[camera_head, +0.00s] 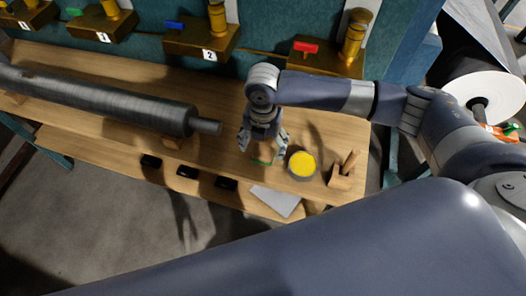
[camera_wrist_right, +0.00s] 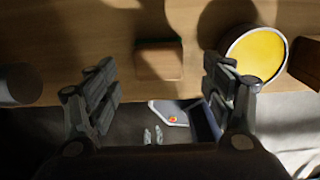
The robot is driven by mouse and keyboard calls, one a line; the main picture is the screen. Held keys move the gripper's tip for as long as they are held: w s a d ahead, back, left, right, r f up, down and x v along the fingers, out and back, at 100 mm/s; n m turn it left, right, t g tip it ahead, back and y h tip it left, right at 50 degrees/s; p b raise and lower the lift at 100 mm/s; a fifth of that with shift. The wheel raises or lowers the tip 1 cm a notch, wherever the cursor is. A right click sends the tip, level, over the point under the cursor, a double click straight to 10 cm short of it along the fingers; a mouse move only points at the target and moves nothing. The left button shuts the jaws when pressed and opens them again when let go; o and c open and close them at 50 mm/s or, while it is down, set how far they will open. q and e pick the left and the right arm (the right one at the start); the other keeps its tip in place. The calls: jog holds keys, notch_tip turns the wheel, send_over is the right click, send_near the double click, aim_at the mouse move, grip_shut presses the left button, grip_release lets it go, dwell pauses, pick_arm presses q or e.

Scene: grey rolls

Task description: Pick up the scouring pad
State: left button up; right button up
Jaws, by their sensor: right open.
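The scouring pad (camera_head: 264,157) appears to be the small brownish block with a green edge on the wooden bench. It lies below my right gripper (camera_head: 264,140), partly hidden by it. In the right wrist view the block (camera_wrist_right: 159,62) sits near the bench edge, its top dark with shadow. My right gripper (camera_wrist_right: 160,78) is open there, one finger to each side of the block, with clear gaps. It holds nothing. My left gripper is not in view.
A round container with a yellow top (camera_head: 302,164) stands just right of the pad, close to the right finger. A wooden block with a handle (camera_head: 344,171) is farther right. A long grey roll (camera_head: 110,102) lies to the left. Brass-topped stands (camera_head: 202,38) line the back.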

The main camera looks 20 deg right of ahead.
aim_at(263, 150)
notch_tip(263, 150, down, 4)
jog(key=shift+w+r+p, duration=0.15)
jog(key=shift+p, duration=0.4)
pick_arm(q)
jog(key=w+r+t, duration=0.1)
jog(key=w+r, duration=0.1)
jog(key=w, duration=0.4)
pick_arm(e)
jog(key=shift+d+f, duration=0.1)
jog(key=shift+f, duration=0.4)
jog(key=c, duration=1.2)
jog(key=shift+o, duration=0.2)
jog(key=shift+r, duration=0.2)
jog(key=shift+w+r, duration=0.1)
jog(key=shift+r, duration=0.15)
notch_tip(263, 150, up, 3)
jog(key=shift+f+b, duration=0.15)
jog(key=shift+b, duration=0.55)
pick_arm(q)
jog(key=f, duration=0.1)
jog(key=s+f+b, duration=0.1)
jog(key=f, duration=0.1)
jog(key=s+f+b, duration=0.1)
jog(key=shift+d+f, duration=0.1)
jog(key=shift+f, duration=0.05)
pick_arm(e)
jog(key=s+r, duration=0.1)
jog(key=s, duration=1.5)
jog(key=shift+d+r, duration=0.2)
jog(key=shift+d, duration=0.2)
